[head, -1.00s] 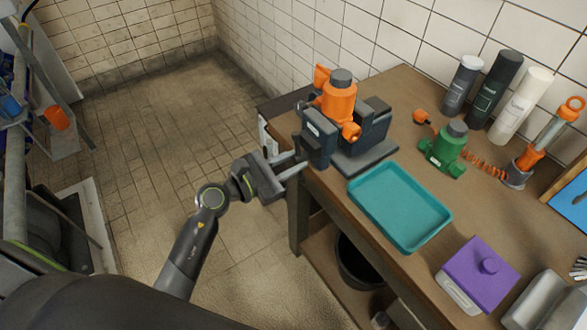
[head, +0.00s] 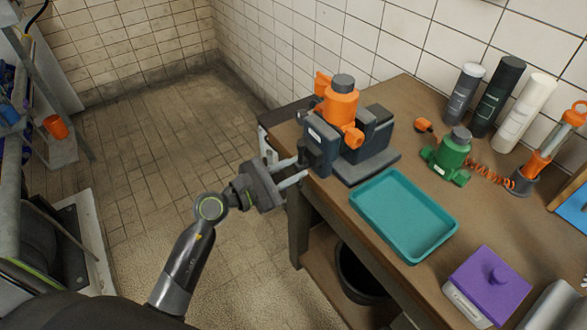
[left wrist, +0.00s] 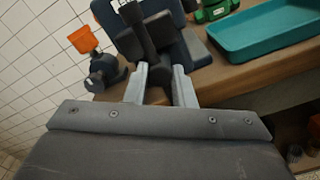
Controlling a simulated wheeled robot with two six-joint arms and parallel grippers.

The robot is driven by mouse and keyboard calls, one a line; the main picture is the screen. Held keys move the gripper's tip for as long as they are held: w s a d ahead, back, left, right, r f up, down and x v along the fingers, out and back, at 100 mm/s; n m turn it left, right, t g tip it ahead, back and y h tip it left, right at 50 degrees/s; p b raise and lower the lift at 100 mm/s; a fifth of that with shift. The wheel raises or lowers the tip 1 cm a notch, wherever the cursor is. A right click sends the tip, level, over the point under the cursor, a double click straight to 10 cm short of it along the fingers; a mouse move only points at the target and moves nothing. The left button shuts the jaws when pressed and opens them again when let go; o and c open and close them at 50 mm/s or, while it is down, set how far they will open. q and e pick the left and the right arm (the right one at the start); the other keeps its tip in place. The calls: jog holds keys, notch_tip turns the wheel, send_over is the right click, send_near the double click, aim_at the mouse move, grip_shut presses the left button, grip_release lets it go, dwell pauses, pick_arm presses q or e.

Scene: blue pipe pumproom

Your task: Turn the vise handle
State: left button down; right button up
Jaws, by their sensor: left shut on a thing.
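The vise (head: 375,132), dark blue-grey, is at the left end of the workbench, with an orange valve-like body (head: 341,105) at its jaws. My left gripper (head: 301,168) reaches in from the left to the vise's near end. In the left wrist view, its two pale fingers (left wrist: 161,78) stand either side of the dark vise handle (left wrist: 146,42), shut on it. The handle's lower part is hidden between the fingers. The vise body (left wrist: 190,45) also shows in the left wrist view. My right gripper is not in view.
A teal tray (head: 405,216) lies right of the vise. A green valve-like part (head: 449,157), several bottles (head: 497,96) and a purple-lidded box (head: 487,284) are farther right. A black bucket (head: 362,275) stands under the bench. The floor at left is open.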

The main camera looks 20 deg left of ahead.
pick_arm(q)
jog(key=shift+s+a+f, duration=0.1)
jog(key=shift+f, duration=0.3)
jog(key=c, duration=1.5)
grip_release()
jog(key=shift+s+a, duration=0.1)
jog(key=o, duration=0.3)
jog(key=shift+s+a+r, duration=0.2)
jog(key=shift+a+r, duration=0.05)
jog(key=shift+r, duration=0.05)
jog(key=shift+w+d, duration=0.2)
jog(key=shift+d, duration=0.05)
jog(key=b+v, duration=0.7)
jog(key=v, duration=1)
jog(key=shift+s+a+b, duration=0.25)
jog(key=shift+b, duration=0.05)
jog(key=shift+c, duration=1.2)
